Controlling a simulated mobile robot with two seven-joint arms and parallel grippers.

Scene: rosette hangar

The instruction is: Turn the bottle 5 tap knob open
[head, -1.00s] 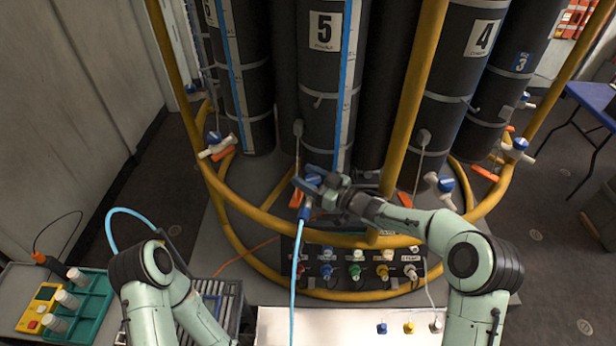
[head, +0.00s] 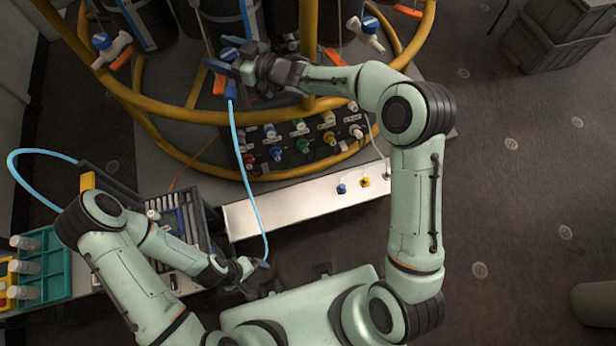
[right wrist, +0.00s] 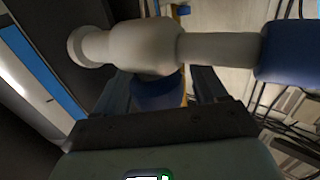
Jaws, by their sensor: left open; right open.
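The bottle 5 tap (head: 229,54) is at the upper left in the head view, at the foot of a dark cylinder (head: 222,22). My right gripper (head: 238,68) is at this tap, with its jaws open. In the right wrist view the pale tap body (right wrist: 150,45) crosses in front of my fingers. The blue knob (right wrist: 157,92) shows between the open fingers, partly hidden by the tap body; contact cannot be told. A light blue hose (head: 243,160) runs from a blue fitting (head: 230,91) under the tap. My left gripper (head: 256,266) is open, low, beside the hose's lower end.
A yellow ring rail (head: 170,112) curves around the bottles, with a yellow post (head: 308,45) right of my right gripper. A panel of coloured connectors (head: 300,140) and a white bench (head: 300,203) lie below. A teal rack (head: 52,262) stands at left.

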